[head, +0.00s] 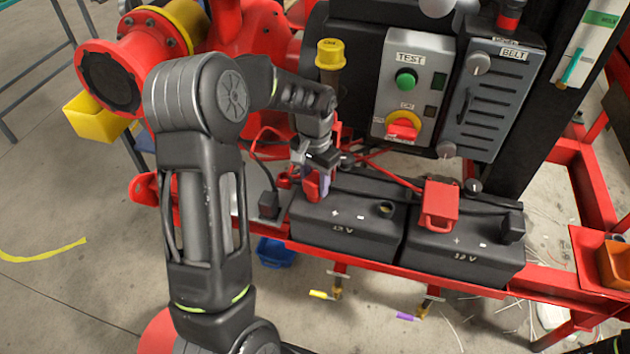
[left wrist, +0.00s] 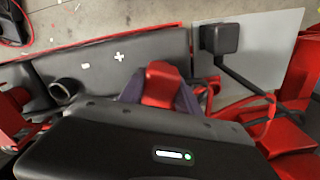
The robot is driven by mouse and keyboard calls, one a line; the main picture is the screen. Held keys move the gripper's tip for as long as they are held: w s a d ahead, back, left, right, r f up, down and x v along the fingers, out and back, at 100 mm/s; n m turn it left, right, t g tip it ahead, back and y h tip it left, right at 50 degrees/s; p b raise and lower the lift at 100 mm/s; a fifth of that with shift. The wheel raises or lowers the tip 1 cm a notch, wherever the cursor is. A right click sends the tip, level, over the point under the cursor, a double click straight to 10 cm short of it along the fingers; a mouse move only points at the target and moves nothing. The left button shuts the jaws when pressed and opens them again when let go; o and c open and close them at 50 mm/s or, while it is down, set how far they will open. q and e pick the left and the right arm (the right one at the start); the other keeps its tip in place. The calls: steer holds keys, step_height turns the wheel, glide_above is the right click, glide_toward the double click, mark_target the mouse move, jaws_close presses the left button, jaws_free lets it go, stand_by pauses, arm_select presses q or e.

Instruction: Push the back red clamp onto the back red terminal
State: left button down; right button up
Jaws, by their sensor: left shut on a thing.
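My left gripper (head: 318,178) is over the left end of the left battery (head: 345,235). It is shut on a red clamp (head: 312,188), which also shows between the dark fingers in the left wrist view (left wrist: 163,85). The clamp is close above the battery top, beside the plus mark (left wrist: 119,57). The red terminal there is hidden by the clamp and fingers, and I cannot tell whether the clamp touches it.
Another red clamp (head: 440,205) sits on the right battery (head: 465,258). A bare post (head: 386,208) stands on the left battery. A black clamp (head: 268,204) is on the grey plate to its left. The control box (head: 412,85) rises behind; red cables run between.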

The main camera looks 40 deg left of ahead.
arm_select(q)
steer(key=c, duration=0.8)
jaws_free()
steer(key=shift+o, duration=0.2)
step_height(320, 180, up, 8)
steer(key=shift+f+b, duration=0.1)
steer(key=shift+b, duration=0.2)
